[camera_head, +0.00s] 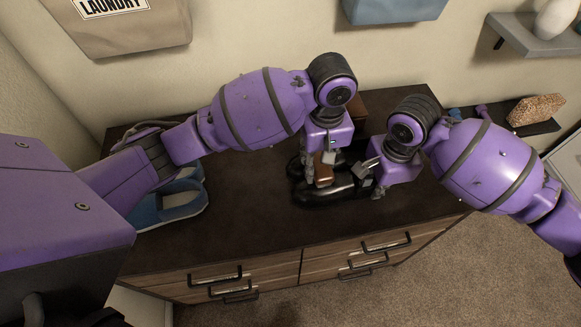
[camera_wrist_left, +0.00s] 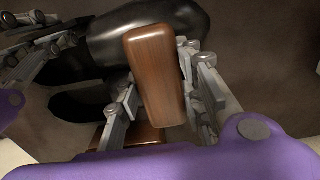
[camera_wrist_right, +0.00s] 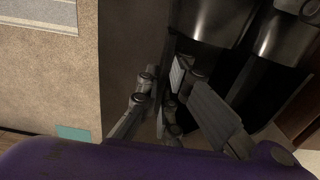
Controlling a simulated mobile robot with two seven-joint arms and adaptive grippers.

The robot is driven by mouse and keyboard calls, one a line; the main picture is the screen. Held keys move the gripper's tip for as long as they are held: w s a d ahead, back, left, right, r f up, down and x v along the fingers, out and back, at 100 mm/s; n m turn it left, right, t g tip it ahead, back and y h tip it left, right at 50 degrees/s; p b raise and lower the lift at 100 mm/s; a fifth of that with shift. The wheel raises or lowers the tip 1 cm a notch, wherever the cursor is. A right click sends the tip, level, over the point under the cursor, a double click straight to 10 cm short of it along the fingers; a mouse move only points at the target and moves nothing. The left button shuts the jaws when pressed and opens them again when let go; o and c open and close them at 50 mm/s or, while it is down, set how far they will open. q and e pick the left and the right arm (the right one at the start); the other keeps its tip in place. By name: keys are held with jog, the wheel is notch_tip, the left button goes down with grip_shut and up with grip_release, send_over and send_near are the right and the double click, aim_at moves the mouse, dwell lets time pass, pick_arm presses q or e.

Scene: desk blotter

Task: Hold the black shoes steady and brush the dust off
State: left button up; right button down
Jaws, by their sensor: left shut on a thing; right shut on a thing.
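A pair of black shoes lies side by side on the dark dresser top, the nearer shoe (camera_head: 318,198) partly covered by my grippers in the head view. The shoes also show in the left wrist view (camera_wrist_left: 180,15) and the right wrist view (camera_wrist_right: 215,18). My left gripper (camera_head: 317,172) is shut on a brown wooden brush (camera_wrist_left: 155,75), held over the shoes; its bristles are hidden. My right gripper (camera_head: 373,182) is shut at the right end of the nearer shoe; the exact contact is hard to see.
Blue slippers (camera_head: 178,203) sit on the dresser top (camera_head: 250,215) at the left. A brown box (camera_head: 357,110) stands behind my grippers. A dark shelf (camera_head: 535,127) with a speckled box (camera_head: 536,109) is at the right. The dresser's front middle is clear.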

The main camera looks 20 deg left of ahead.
pick_arm(q)
jog(key=shift+s+d, duration=0.1)
jog(key=shift+s, duration=0.05)
jog(key=shift+r, duration=2.55)
pick_arm(e)
jog(key=c, duration=1.9)
grip_release()
jog(key=shift+o, duration=0.2)
notch_tip(320, 180, up, 12)
pick_arm(q)
jog(key=shift+f, duration=0.1)
